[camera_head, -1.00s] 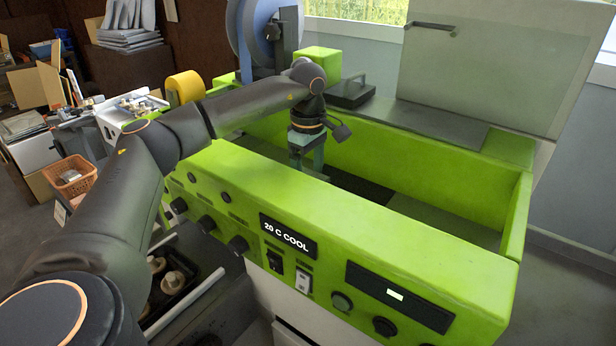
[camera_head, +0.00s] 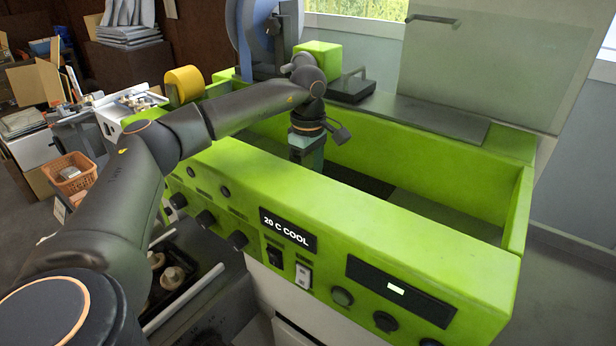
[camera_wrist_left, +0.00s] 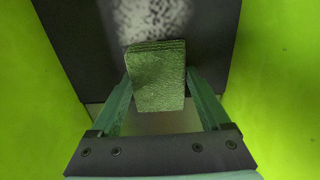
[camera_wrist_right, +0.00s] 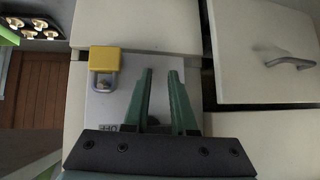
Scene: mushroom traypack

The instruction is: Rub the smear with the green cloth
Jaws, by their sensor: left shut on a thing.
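The green cloth (camera_wrist_left: 158,78) is a folded textured block between the fingers of my left gripper (camera_wrist_left: 160,92), which is shut on it. The smear (camera_wrist_left: 150,18) is a pale speckled patch on the dark plate (camera_wrist_left: 75,40), just beyond the cloth in the left wrist view. The cloth's far edge overlaps the smear's near end in the picture; I cannot tell whether it touches the plate. In the head view my left gripper (camera_head: 306,152) reaches down inside the green machine, and its tips are hidden by the front panel. My right gripper (camera_wrist_right: 160,80) is open and empty.
The green front panel (camera_head: 330,210) and the machine's walls (camera_wrist_left: 285,60) enclose the left gripper on both sides. A yellow padlock-like object (camera_wrist_right: 104,58) and white drawer fronts (camera_wrist_right: 255,45) face the right gripper. A tray of mushrooms (camera_head: 170,280) sits at lower left.

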